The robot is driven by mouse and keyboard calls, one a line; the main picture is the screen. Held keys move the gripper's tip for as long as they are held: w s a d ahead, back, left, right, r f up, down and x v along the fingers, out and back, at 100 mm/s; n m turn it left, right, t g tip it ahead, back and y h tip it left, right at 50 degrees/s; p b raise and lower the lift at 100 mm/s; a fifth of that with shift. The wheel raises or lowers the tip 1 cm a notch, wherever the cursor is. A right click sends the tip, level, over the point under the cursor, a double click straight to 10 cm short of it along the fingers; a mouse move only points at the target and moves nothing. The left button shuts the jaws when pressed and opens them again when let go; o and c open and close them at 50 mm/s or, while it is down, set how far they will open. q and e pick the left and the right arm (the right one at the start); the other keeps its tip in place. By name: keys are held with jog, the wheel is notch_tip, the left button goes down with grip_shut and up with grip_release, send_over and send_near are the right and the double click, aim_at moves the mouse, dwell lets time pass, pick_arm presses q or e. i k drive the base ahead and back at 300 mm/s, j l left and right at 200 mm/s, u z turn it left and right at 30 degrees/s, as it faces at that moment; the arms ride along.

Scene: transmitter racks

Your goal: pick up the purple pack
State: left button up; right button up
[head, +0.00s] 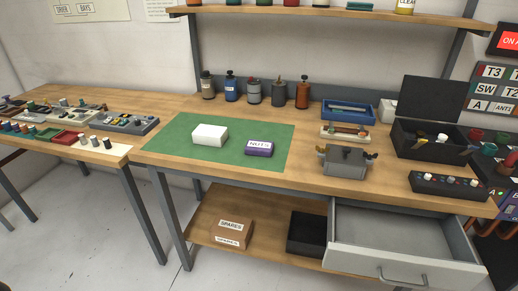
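The purple pack (259,149) lies flat on the green mat (180,133), near the mat's right edge, with a white label reading "NUTS" on it. A white block (210,135) lies on the same mat to its left, with a gap between them. The pack is uncovered from this side. Neither of my grippers shows in the head view.
A grey vise-like fixture (345,162) stands right of the mat, near the front edge. An open black case (429,139) and blue tray (349,111) stand farther right. Several bottles (253,91) line the back. An open drawer (400,233) juts out below right.

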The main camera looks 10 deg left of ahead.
aim_at(254, 147)
jog(key=j+z, duration=0.2)
jog(key=z, duration=0.15)
jog(key=j+z, duration=0.15)
jog(key=z, duration=0.25)
jog(key=j+z, duration=0.55)
jog(key=j, duration=0.2)
jog(key=k+j+z, duration=0.25)
jog(key=k+j, duration=0.1)
jog(key=j, duration=0.25)
jog(key=k+j, duration=0.1)
jog(key=j, duration=0.3)
jog(key=k+j+z, duration=0.1)
jog(key=j, duration=0.25)
jog(key=k+j, duration=0.1)
jog(key=j, duration=0.3)
jog(key=k+j, duration=0.15)
jog(key=j, duration=0.2)
jog(key=k+j+z, duration=0.1)
jog(key=j, duration=0.25)
